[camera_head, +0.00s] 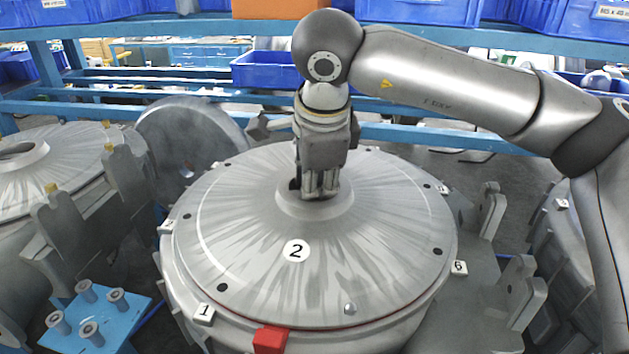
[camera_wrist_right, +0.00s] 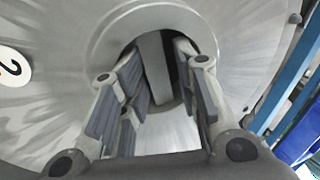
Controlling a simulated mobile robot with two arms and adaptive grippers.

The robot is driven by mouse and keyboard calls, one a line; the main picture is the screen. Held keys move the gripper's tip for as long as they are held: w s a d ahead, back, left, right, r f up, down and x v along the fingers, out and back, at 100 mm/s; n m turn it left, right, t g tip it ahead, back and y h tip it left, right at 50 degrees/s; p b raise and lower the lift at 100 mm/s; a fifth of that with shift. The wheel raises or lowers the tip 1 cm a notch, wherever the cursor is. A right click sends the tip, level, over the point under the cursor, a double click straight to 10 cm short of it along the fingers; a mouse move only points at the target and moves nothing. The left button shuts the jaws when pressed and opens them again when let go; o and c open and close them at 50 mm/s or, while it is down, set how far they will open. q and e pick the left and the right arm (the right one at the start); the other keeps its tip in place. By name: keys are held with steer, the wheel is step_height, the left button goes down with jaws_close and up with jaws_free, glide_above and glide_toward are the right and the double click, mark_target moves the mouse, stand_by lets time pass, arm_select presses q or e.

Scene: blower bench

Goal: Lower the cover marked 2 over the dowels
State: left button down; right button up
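The grey domed cover marked 2 (camera_head: 235,235) lies level on or just above the round housing (camera_head: 190,318) in the head view; I cannot tell if they touch. Its label also shows at the left of the wrist view (camera_wrist_right: 14,68). My right gripper (camera_head: 320,190) points down at the cover's central hub. In the wrist view my right gripper (camera_wrist_right: 158,85) has its fingers apart at the hub opening, with a grey bar (camera_wrist_right: 154,75) between them and no clear contact. The dowels cannot be made out. My left gripper is out of view.
A red block (camera_head: 270,339) sits at the housing's front edge. A blue block with several grey bushings (camera_head: 88,312) is at the lower left. Another domed machine (camera_head: 50,165) stands at the left. Blue shelves with bins (camera_head: 270,72) run behind.

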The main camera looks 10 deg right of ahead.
steer(key=v, duration=1.2)
